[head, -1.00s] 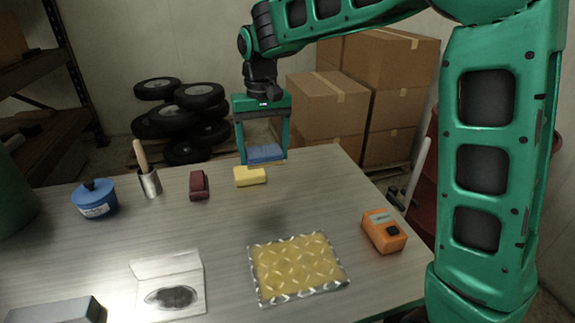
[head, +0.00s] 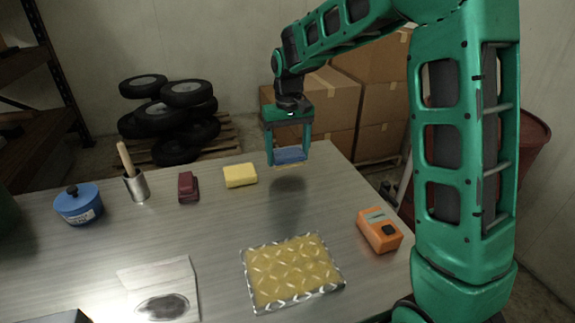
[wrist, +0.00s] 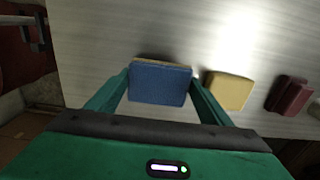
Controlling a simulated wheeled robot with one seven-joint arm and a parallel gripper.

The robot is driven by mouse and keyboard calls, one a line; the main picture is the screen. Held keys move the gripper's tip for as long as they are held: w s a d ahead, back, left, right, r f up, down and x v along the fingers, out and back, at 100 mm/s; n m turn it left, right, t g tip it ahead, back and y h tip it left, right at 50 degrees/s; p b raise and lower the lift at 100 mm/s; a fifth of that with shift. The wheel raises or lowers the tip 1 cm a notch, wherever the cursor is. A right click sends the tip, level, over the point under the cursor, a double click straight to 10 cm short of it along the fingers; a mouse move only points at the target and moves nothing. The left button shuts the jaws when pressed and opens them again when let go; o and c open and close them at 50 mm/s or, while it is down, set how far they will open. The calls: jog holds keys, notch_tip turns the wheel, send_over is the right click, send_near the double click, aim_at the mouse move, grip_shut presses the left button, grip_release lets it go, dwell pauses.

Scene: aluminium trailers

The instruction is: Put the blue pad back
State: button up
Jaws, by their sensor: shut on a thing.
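The blue pad (head: 290,156) is held between the fingers of my gripper (head: 289,150), above the back right part of the table. Its blue face fills the space between the fingers in the wrist view (wrist: 160,83), with a thin tan layer along its far edge. My gripper is shut on it. A shadow lies on the table below the pad, so it looks clear of the surface. A yellow pad (head: 240,175) and a dark red pad (head: 188,187) lie in a row to the left of it. Both also show to the right in the wrist view.
A yellow diamond-pattern plate (head: 291,272) lies at the front middle, with an orange device (head: 379,230) to its right. A sheet with a dark patch (head: 160,290), a blue lidded pot (head: 79,204) and a metal cup with a wooden handle (head: 136,187) stand left. The table (head: 220,225) is clear mid-way.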

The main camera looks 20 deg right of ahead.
aim_at(288, 164)
jog(key=shift+f, duration=2)
jog(key=o, duration=1.1)
jog(key=shift+f, duration=0.1)
notch_tip(288, 164, up, 12)
jog(key=shift+r, duration=0.1)
